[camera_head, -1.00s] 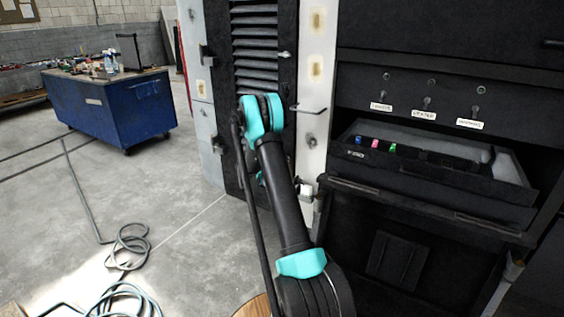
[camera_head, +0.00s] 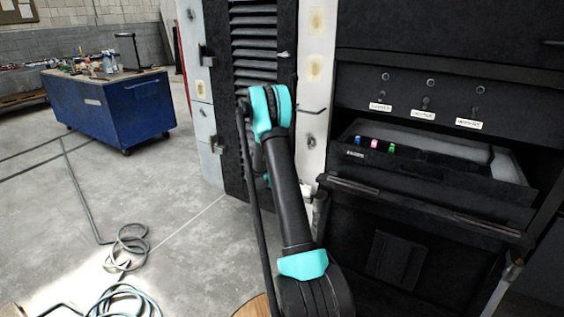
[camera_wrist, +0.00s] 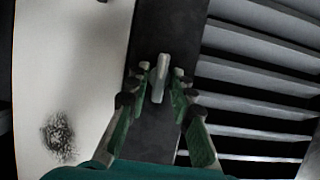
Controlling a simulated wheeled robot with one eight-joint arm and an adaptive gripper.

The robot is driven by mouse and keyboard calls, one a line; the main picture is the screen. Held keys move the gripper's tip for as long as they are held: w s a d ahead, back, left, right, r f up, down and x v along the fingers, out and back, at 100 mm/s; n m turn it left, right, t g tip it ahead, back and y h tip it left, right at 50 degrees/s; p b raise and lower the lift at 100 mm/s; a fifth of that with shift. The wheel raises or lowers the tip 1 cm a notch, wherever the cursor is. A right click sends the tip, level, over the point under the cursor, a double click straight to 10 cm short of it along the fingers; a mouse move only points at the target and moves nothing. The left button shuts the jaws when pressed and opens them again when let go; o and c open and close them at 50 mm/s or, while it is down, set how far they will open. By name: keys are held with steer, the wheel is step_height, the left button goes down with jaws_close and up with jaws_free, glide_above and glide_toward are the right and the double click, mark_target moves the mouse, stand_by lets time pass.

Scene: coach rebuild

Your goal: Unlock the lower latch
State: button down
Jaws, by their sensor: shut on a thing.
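In the wrist view a small light-grey latch handle (camera_wrist: 159,80) stands out from the black frame strip of the louvred door. My gripper (camera_wrist: 162,74) has green-sided fingers, one on each side of this handle, and is shut on it. In the head view my arm runs up in front of the door and hides the lower latch and most of my gripper. Another small latch (camera_head: 284,54) shows higher on the edge of the black louvred door (camera_head: 238,20).
A white post (camera_head: 315,70) stands right of the door. Further right is a black cabinet with a drawer-like tray (camera_head: 440,185) and labelled knobs. A blue workbench (camera_head: 110,108) stands at the back left. Coiled hose (camera_head: 125,245) lies on the otherwise open floor.

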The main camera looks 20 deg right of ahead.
stand_by(0.3)
steer(key=c, duration=1.3)
jaws_free()
steer(key=v, duration=1.2)
steer(key=shift+r, duration=0.1)
steer(key=s+a+r+n+g+y, duration=0.1)
steer(key=s+a+r+n+y, duration=0.15)
steer(key=s, duration=0.85)
steer(key=s+a+r+n+g+y, duration=0.2)
steer(key=s+a+n+y, duration=0.1)
steer(key=s, duration=0.8)
steer(key=s+a+f+n+y, duration=0.1)
steer(key=s+a, duration=0.2)
steer(key=s, duration=0.4)
steer(key=s+a+f+n+y, duration=0.2)
steer(key=s+a, duration=0.2)
steer(key=s, duration=0.4)
steer(key=s+a+f+n+g+y, duration=0.1)
steer(key=s+a+n+y, duration=0.1)
steer(key=s, duration=0.5)
steer(key=shift+s+a+f, duration=0.2)
steer(key=shift+a, duration=0.2)
steer(key=shift+s+a+f, duration=0.15)
steer(key=shift+s+a, duration=0.05)
steer(key=shift+a, duration=0.25)
